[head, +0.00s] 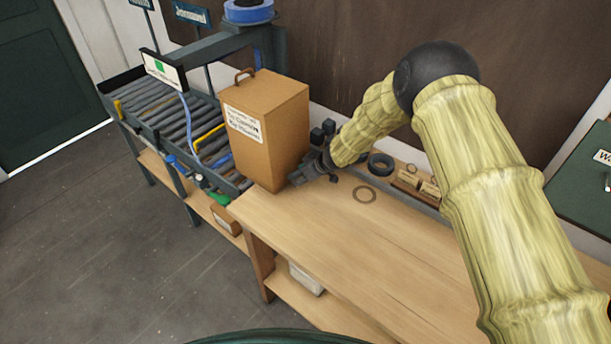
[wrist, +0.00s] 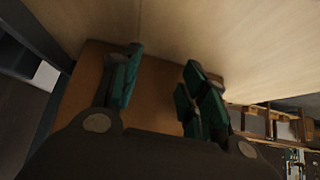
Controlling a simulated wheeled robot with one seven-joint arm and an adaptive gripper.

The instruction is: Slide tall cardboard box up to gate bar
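The tall cardboard box (head: 265,135) stands upright where the left end of the wooden bench meets the roller conveyor (head: 170,115). It has a white printed label and a small handle on top. A yellow bar (head: 209,138), possibly the gate bar, crosses the rollers left of the box, with a gap between them. My gripper (head: 308,172) is low at the box's right side. In the wrist view my gripper (wrist: 160,75) has its teal fingers apart, with the brown box face (wrist: 158,95) before them and nothing held between. I cannot tell whether they touch it.
A dark ring (head: 380,164), a flat ring (head: 364,195) and small wooden blocks (head: 415,182) lie right of my gripper. The bench front (head: 330,240) is clear. A blue roll (head: 248,10) sits above.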

